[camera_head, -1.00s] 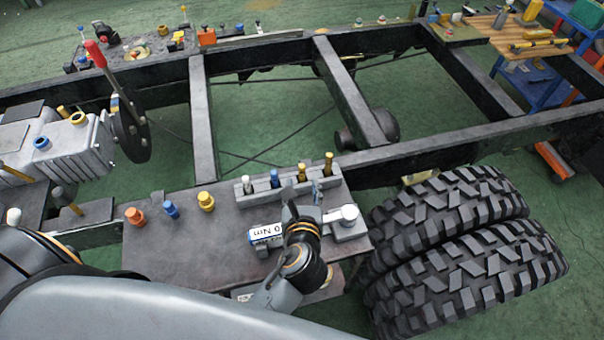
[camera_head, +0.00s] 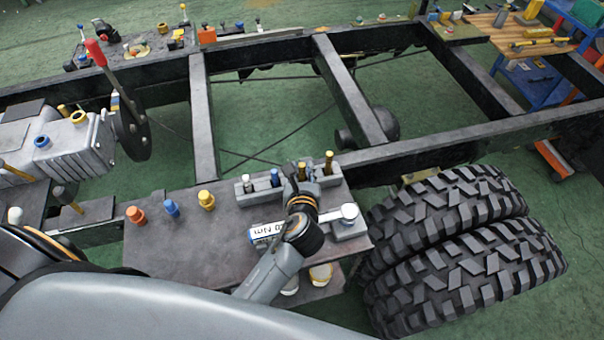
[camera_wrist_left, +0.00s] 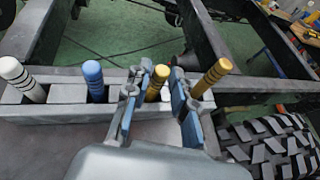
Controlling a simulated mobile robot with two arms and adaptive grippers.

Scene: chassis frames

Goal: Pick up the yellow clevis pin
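A low grey rack (camera_wrist_left: 65,112) holds upright pins in a row. From left to right in the left wrist view, they are a white pin (camera_wrist_left: 24,80), a blue pin (camera_wrist_left: 94,80), a yellow pin (camera_wrist_left: 156,88) and a darker golden pin (camera_wrist_left: 212,76). My left gripper (camera_wrist_left: 158,88) is open. Its blue-padded fingers appear on either side of the yellow pin; no contact shows. In the head view my left gripper (camera_head: 297,172) is over the rack and hides most of the yellow pin. My right gripper is not in view.
The rack stands on a grey side plate (camera_head: 190,255) with orange (camera_head: 135,214), blue (camera_head: 171,208) and yellow (camera_head: 206,200) knobs. A white labelled cylinder (camera_head: 265,233) lies near my arm. Large tyres (camera_head: 460,240) are to the right; a frame rail (camera_head: 440,150) runs behind.

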